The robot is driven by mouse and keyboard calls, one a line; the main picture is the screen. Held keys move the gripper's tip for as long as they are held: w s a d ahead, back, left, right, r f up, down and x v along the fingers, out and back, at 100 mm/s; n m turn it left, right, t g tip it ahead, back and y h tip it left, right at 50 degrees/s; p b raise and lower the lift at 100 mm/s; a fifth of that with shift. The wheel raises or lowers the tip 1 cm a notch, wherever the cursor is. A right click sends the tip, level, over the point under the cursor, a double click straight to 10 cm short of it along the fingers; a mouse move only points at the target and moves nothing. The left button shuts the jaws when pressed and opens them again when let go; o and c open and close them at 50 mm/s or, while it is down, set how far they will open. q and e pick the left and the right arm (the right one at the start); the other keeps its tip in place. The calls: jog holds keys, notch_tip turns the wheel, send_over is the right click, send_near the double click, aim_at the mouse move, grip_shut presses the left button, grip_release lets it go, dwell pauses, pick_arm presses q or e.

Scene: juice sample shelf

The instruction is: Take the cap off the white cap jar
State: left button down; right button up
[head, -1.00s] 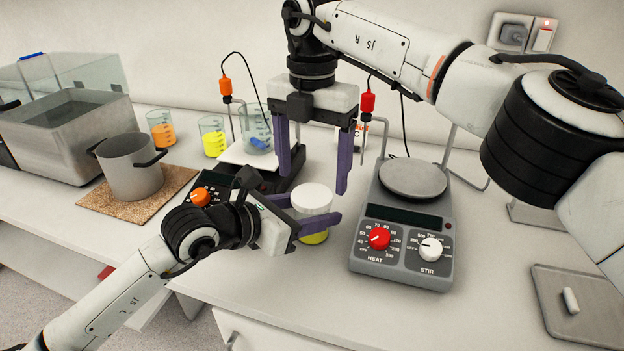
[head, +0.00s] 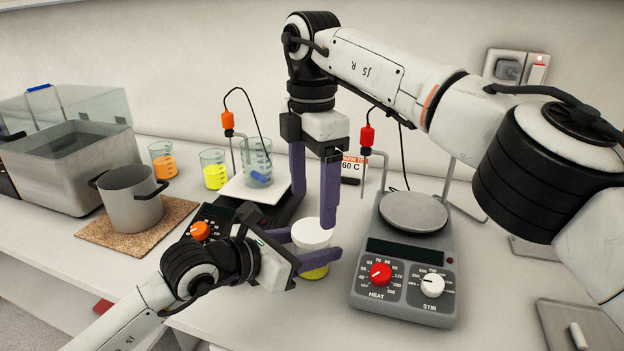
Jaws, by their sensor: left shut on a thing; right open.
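The white cap jar (head: 316,272) stands on the bench between two hotplates, with yellow contents showing low down. Its white cap (head: 312,234) is on top. My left gripper (head: 322,262) is shut on the jar's body from the left, its purple fingers around it below the cap. My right gripper (head: 314,192) points down just above and behind the cap, its purple fingers open and empty. One of its fingertips overlaps the cap's edge in the picture; I cannot tell whether they touch.
A hotplate with red and white knobs (head: 404,279) stands close on the right. Another hotplate with an orange knob (head: 200,231) carries a beaker (head: 257,163). A steel pot (head: 131,197) on a cork mat and two small beakers stand to the left. A tray (head: 585,328) lies at the right.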

aim_at(312, 229)
jog(key=shift+f, duration=2.6)
jog(key=c, duration=1.1)
jog(key=n, duration=0.6)
jog(key=shift+n, duration=0.4)
jog(key=shift+c, duration=0.2)
jog(key=o, duration=1.2)
jog(key=shift+c, duration=0.2)
jog(key=shift+r, duration=0.1)
